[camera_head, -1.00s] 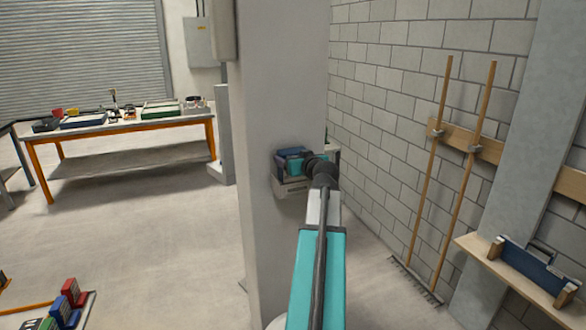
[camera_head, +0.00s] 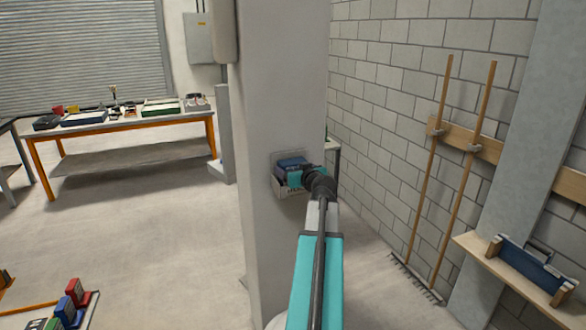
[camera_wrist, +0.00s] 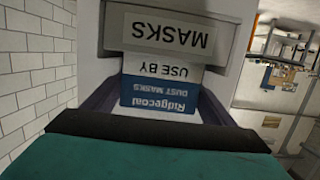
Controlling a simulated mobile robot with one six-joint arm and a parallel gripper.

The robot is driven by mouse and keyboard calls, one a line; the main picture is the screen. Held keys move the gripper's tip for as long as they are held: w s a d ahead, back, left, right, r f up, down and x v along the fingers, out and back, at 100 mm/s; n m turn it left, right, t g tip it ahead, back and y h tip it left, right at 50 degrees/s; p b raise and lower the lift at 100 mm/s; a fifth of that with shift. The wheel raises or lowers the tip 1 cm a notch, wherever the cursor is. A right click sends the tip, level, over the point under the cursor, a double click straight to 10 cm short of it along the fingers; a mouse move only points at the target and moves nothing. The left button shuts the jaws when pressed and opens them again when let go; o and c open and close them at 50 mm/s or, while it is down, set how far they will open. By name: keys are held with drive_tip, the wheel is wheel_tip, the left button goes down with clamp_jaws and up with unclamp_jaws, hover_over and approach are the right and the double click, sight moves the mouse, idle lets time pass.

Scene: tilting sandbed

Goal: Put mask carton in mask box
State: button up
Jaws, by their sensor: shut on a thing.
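The mask carton, blue with a white band, shows in the head view (camera_head: 290,164) and upside down in the wrist view (camera_wrist: 160,98), reading "Ridgecoal DUST MASKS" and "USE BY". The mask box (camera_head: 293,190) is a small pale open holder on the grey column, with a "MASKS" label facing the wrist camera (camera_wrist: 172,32). My gripper (camera_head: 305,178) is shut on the carton, its fingers on both sides in the wrist view (camera_wrist: 160,105). The carton's upper part stands above the box rim. Its lower end appears hidden behind the box front; its depth inside cannot be told.
The column (camera_head: 275,90) stands right behind the box. A block wall (camera_head: 400,100) with two long-handled tools (camera_head: 465,180) and a shelf (camera_head: 515,275) is at right. A workbench (camera_head: 130,130) stands at back left. Open floor lies between.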

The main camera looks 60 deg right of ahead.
drive_tip(key=shift+f+b, duration=0.15)
drive_tip(key=shift+b, duration=0.15)
drive_tip(key=o, duration=1.2)
drive_tip(key=shift+r+p, duration=0.25)
drive_tip(key=shift+p, duration=0.15)
drive_tip(key=shift+s+a+b, duration=0.4)
drive_tip(key=shift+s+b, duration=0.05)
drive_tip(key=shift+s, duration=0.15)
drive_tip(key=b+v, duration=0.3)
drive_tip(key=v, duration=0.7)
drive_tip(key=shift+s+a+r, duration=0.15)
drive_tip(key=shift+a, duration=0.1)
